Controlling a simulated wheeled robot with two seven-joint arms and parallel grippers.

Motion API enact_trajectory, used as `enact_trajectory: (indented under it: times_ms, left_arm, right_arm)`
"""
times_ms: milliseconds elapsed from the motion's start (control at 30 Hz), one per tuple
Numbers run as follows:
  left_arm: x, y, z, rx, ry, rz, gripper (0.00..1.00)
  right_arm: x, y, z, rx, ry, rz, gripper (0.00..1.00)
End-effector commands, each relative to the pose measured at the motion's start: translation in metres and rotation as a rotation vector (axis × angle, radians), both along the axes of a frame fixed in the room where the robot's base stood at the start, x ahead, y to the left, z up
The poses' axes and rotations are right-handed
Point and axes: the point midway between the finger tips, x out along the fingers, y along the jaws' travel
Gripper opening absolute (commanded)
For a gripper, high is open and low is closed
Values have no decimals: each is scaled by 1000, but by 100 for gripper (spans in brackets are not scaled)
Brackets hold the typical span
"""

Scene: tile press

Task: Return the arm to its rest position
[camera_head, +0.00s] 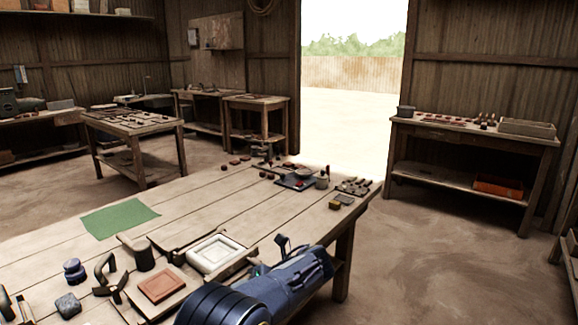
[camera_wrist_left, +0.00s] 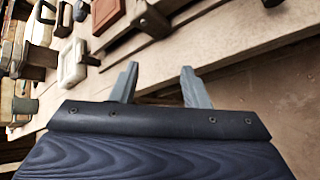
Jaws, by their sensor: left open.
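My left gripper (camera_wrist_left: 158,75) shows in the left wrist view with its two grey fingers spread apart and nothing between them. It is beside the edge of the wooden table (camera_wrist_left: 200,45), with the floor showing behind. In the head view, a dark blue arm of mine lies over the table's near right edge at the bottom middle; its fingertips are hard to make out there. My right gripper cannot be made out in either view.
The table holds a red-brown tile (camera_head: 162,286) on a board, a white frame (camera_head: 216,253), a dark cup (camera_head: 142,257), a stone block (camera_head: 68,304) and a green mat (camera_head: 120,218). Small tools stand at its far end. Open floor (camera_head: 430,260) lies to the right, before a side bench (camera_head: 475,135).

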Motion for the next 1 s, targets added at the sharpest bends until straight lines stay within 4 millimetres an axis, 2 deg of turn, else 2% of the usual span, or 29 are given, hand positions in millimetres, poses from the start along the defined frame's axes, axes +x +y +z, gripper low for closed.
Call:
enact_trajectory:
  times_ms: [33,100,233,400,533,700,800,1000]
  left_arm:
    - [-11,29,9,-115,-50,109,42]
    - [-31,59,15,-272,-128,265,42]
    - [-75,101,26,-536,-274,579,42]
    - [-144,133,41,-830,-456,1025,42]
    - [-200,143,51,-1014,-584,1386,42]
    - [-270,140,57,-1195,-726,1869,42]
    - [-301,133,56,-1258,-784,2110,42]
    - [-342,119,48,-1320,-854,2475,42]
  right_arm:
    - [0,0,0,0,0,0,42]
    - [0,0,0,0,0,0,42]
    - [0,0,0,0,0,0,42]
    - [0,0,0,0,0,0,42]
    - [0,0,0,0,0,0,42]
    - [0,0,0,0,0,0,42]
    - [0,0,0,0,0,0,42]
    - [0,0,0,0,0,0,42]
